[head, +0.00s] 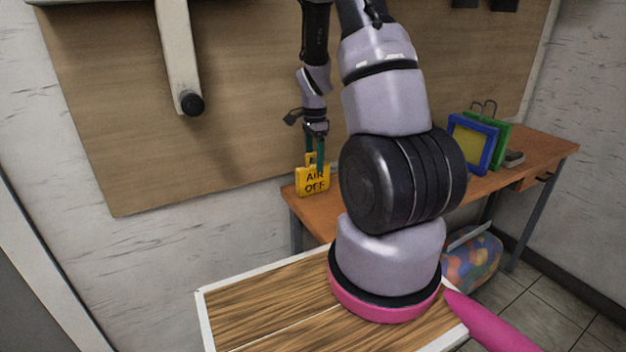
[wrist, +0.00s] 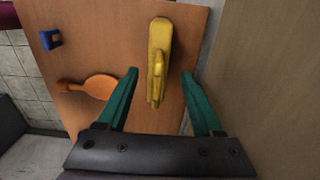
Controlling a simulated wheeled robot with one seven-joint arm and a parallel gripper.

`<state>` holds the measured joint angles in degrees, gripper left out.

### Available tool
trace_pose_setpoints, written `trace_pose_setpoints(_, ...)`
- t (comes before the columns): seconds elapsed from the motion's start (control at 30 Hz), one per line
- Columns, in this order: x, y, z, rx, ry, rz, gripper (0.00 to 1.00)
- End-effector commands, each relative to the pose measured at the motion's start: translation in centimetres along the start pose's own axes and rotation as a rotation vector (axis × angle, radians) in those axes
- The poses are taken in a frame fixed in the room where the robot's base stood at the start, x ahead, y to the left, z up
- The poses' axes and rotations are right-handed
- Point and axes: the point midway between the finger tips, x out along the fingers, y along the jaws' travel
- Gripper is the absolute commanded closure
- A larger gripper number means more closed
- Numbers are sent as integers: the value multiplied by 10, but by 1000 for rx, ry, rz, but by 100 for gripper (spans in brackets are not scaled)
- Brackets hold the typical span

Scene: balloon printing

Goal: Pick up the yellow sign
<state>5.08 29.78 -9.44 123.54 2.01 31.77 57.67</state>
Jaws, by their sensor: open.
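The yellow sign (head: 312,181) reads "AIR OFF" and stands upright on the left end of the wooden table (head: 470,186) in the head view. In the wrist view the yellow sign (wrist: 160,55) is seen from above, with its narrow handle part toward me. My gripper (head: 317,150) points down at the top of the sign. In the wrist view my gripper (wrist: 159,72) is open, with one green finger on each side of the sign's near end. I see gaps between the sign and both fingers. My arm hides the table's middle in the head view.
A blue-framed yellow panel (head: 472,143) and a green frame (head: 497,135) stand at the table's right part. An orange paddle-shaped thing (wrist: 94,88) and a small blue object (wrist: 50,39) lie left of the sign. A brown board (head: 240,100) covers the wall behind.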

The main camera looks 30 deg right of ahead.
Motion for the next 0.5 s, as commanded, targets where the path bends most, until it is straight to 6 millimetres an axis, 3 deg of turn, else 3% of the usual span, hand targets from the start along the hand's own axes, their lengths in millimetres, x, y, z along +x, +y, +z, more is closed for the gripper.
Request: trace_pose_setpoints(0.5, 55, 3, 3, -1, -1, 0, 32)
